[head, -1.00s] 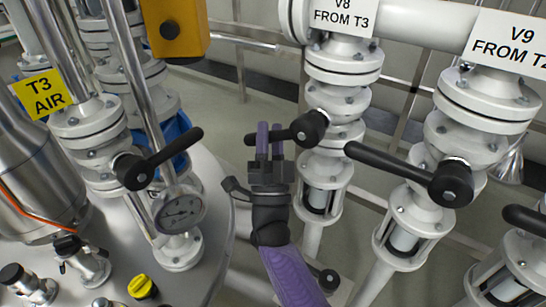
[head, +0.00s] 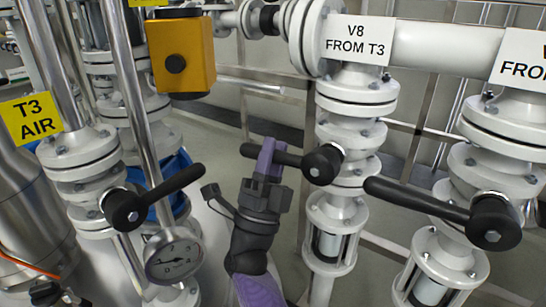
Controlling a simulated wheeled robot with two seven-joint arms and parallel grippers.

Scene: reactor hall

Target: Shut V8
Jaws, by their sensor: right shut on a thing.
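The V8 valve (head: 352,130) is a white flanged valve under the sign "V8 FROM T3" (head: 358,38). Its black lever handle (head: 318,163) points left from a round hub, lying across the vertical pipe. My right gripper (head: 268,158), with purple fingers, is shut on the lever's arm, left of the hub. The fingers hide part of the lever; its tip shows left of them. My left gripper is not in view.
The V9 valve's black lever (head: 440,205) lies close on the right, also pointing left. The T3 AIR valve lever (head: 150,198), a pressure gauge (head: 174,258) and an orange box (head: 181,55) are on the left.

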